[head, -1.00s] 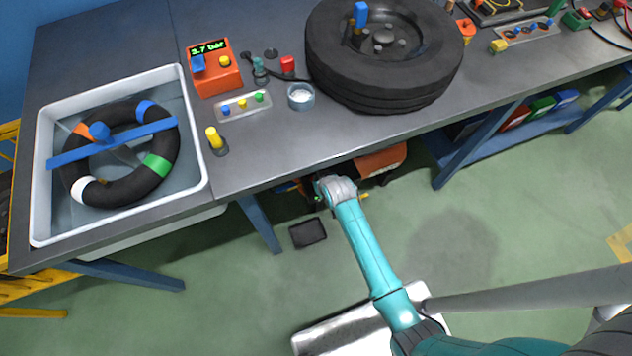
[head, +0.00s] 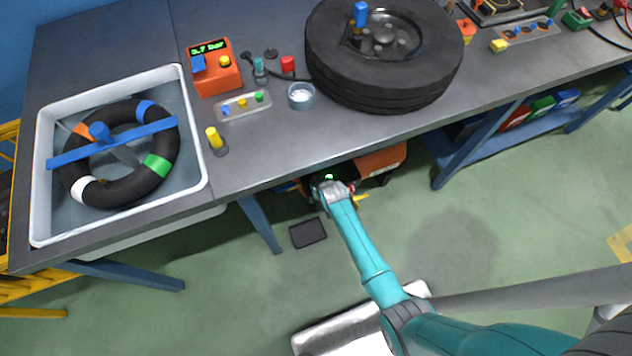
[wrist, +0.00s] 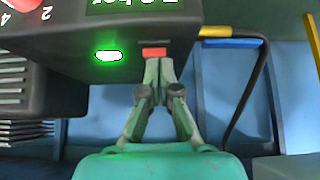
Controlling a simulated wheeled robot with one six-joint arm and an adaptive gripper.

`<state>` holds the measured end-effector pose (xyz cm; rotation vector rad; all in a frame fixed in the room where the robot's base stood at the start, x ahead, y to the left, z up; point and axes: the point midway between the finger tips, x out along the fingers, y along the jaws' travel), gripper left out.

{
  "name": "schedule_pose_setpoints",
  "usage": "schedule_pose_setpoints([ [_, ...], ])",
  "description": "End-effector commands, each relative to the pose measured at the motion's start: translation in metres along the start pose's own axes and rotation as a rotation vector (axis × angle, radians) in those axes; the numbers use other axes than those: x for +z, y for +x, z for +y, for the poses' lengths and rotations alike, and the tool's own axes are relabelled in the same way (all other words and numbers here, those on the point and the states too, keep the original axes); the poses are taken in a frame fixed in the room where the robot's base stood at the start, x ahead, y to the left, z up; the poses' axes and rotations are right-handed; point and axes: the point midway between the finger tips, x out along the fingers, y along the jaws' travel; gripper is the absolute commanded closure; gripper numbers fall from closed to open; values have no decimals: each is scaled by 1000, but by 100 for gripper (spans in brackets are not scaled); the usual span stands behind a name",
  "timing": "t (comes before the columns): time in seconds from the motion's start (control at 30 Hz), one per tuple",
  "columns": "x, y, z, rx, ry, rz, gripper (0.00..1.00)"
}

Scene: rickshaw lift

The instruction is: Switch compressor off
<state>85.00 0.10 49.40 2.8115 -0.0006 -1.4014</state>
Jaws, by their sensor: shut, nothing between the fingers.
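The compressor (head: 382,159) is an orange and black machine under the bench, partly hidden by the bench and my arm. In the wrist view its dark control box (wrist: 70,50) fills the upper left, with a lit green lamp (wrist: 107,56) and part of a green display (wrist: 135,4). In the head view the fingers are hidden at the compressor.
The bench edge (head: 290,178) hangs over the compressor. A yellow and blue bar (wrist: 230,42) and a black curved tube (wrist: 248,95) lie right of my fingers. A tyre (head: 325,65), an orange gauge box (head: 218,80) and a water tub (head: 200,150) stand above. A dark pad (head: 308,232) lies on the floor.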

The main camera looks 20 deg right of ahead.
Motion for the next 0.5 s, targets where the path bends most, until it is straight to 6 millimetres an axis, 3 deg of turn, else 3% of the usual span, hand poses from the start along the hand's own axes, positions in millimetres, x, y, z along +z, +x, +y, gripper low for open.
schedule_pose_setpoints([
  [0.5, 4, 2, 0, 0, 0, 0, 100],
])
